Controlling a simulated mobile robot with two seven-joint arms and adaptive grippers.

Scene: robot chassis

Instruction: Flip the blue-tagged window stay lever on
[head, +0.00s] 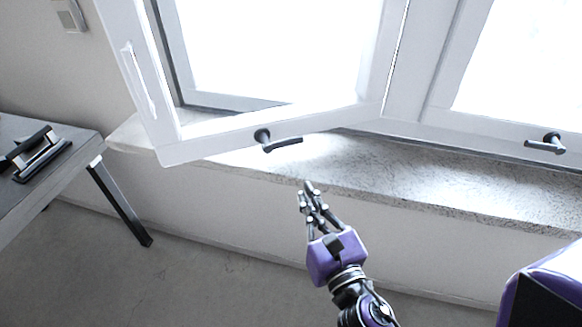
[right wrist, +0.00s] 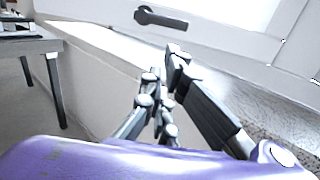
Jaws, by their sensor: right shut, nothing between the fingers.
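A dark window lever (head: 284,145) is mounted on the bottom rail of the swung-open window sash, its handle pointing right. It also shows at the top of the right wrist view (right wrist: 160,18). A second dark lever (head: 546,144) sits on the frame of the right window, its handle pointing left. I see no blue tag on either lever. My right gripper (head: 305,190) is shut and empty in front of the sill, below the first lever in the head view and apart from it. Its fingers also show in the right wrist view (right wrist: 165,68). My left gripper is not in view.
The open sash (head: 215,142) juts out over the speckled stone sill (head: 400,180). A grey table (head: 75,150) with a black-and-white device (head: 40,155) stands at the left. A switch (head: 70,14) is on the wall. The floor between table and wall is clear.

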